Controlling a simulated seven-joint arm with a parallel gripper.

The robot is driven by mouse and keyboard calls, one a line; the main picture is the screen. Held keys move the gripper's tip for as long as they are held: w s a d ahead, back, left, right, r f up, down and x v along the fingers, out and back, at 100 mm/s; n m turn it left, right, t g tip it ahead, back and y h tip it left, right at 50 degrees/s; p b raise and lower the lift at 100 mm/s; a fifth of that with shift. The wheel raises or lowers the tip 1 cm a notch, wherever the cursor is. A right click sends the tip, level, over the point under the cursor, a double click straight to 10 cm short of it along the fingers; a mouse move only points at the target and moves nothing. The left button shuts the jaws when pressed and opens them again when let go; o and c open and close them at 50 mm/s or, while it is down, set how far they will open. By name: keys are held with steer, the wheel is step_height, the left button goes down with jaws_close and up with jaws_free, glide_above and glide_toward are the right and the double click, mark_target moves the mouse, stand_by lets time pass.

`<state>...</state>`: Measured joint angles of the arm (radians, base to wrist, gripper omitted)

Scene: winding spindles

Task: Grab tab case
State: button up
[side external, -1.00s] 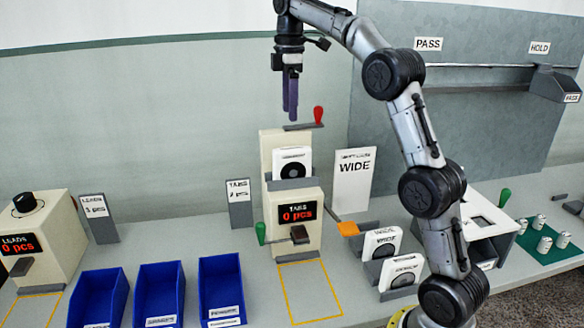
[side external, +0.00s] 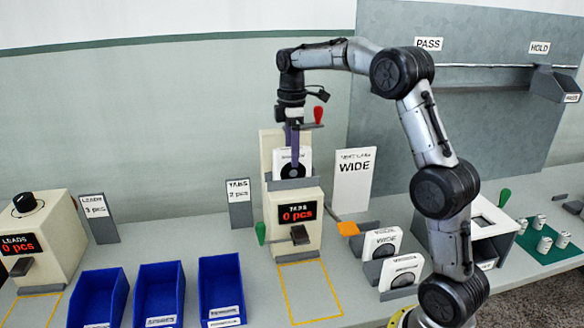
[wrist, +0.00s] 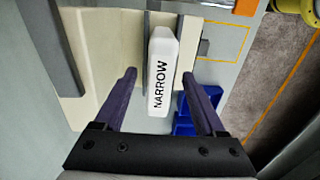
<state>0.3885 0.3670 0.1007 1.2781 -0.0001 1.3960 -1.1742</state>
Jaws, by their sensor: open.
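The tab case is a white case with a dark disc (side external: 306,158), upright in the grey holder on top of the cream TABS machine (side external: 312,232). In the wrist view its white edge (wrist: 162,50) reads NARROW. My gripper (side external: 294,168) is at the case, pointing down. In the wrist view my gripper (wrist: 159,75) is open, with one purple finger on each side of the case and a visible gap to both. The holder hides the lower part of the case.
A red-handled lever (side external: 318,115) stands close to my gripper at the machine's top right. Two WIDE cases (side external: 382,243) stand in holders to the right. Blue bins (side external: 222,285) sit in front to the left. A yellow outlined area (side external: 310,290) before the machine is empty.

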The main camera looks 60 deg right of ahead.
steer(key=shift+f, duration=1.15)
jaws_close()
